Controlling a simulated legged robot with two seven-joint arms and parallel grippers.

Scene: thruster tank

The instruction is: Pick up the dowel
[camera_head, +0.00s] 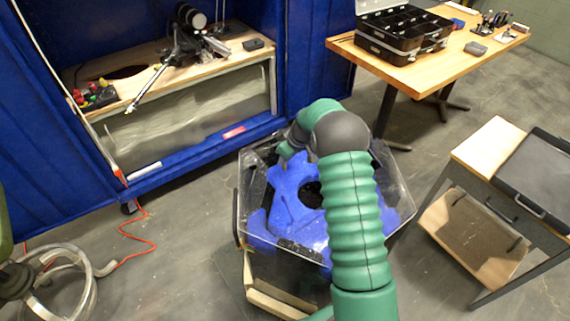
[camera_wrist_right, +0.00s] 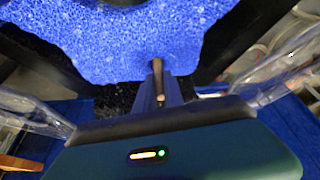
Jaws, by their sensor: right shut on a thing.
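My right gripper (camera_wrist_right: 159,90) is shut on the dowel (camera_wrist_right: 157,74), a thin brown rod, in the right wrist view. The dowel's far end meets the edge of the blue foam (camera_wrist_right: 130,40); I cannot tell whether it is still in a hole there. In the head view my right arm reaches over the clear-walled tank (camera_head: 398,190) with blue foam (camera_head: 287,195) inside. The arm hides the gripper's jaws and the dowel there. Part of my left arm seems to show at the left edge; its jaws are not clear.
A wooden table (camera_head: 455,68) with a black organizer case (camera_head: 392,38) stands at the back right. A smaller bench (camera_head: 485,150) stands at the right. A blue-framed enclosure (camera_head: 215,150) with a wooden shelf is at the left. Grey floor is free between them.

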